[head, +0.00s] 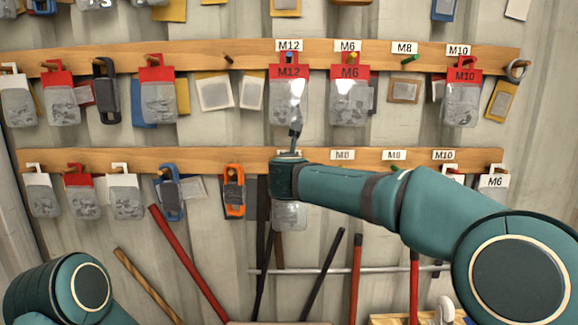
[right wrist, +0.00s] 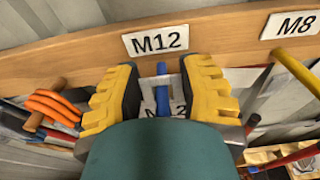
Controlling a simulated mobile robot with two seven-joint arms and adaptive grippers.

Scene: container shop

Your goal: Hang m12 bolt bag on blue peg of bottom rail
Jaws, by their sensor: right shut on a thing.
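My right gripper (right wrist: 160,82) has yellow ribbed fingers and is shut on the M12 bolt bag (right wrist: 150,98), gripping its white header. The bag's clear lower part (head: 289,216) hangs below my right wrist in the head view. The blue peg (right wrist: 161,75) stands out from the bottom rail (right wrist: 85,62) between the fingers, under an M12 label (right wrist: 156,40). The header shows on both sides of the peg; I cannot tell whether the peg passes through its hole. In the head view my right wrist hides the peg. My left gripper is out of view.
An orange carabiner (head: 234,192) hangs close to the left. A red-headed M12 bag (head: 289,100) hangs above on the top rail. Long-handled tools lean below.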

